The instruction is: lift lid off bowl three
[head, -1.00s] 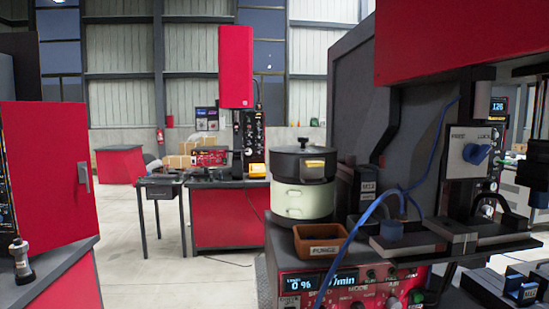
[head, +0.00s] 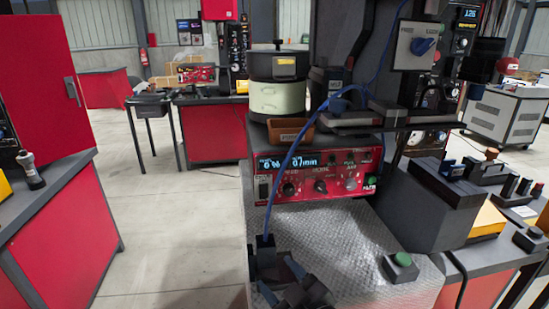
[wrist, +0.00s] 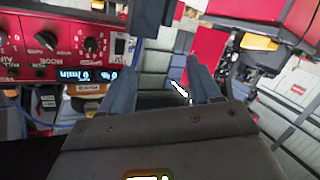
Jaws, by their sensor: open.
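A round pale-cream bowl (head: 277,98) with a dark lid (head: 272,66) stands on the red-fronted feeder unit in the head view. The lid has a dark knob on top and a yellow label on its front; I cannot read a number on it. The lid sits on the bowl. My gripper (head: 290,276) is low at the bottom of the head view, in front of the unit, below and apart from the bowl. In the wrist view, my gripper (wrist: 163,88) has its two fingers spread with nothing clearly held. The bowl is not clearly identifiable there.
A brown tray (head: 289,131) sits right in front of the bowl. A blue hose (head: 293,150) arcs down the front of the control panel (head: 320,174). A dark column (head: 340,40) and bracket stand close to the right. Open floor (head: 150,225) lies to the left.

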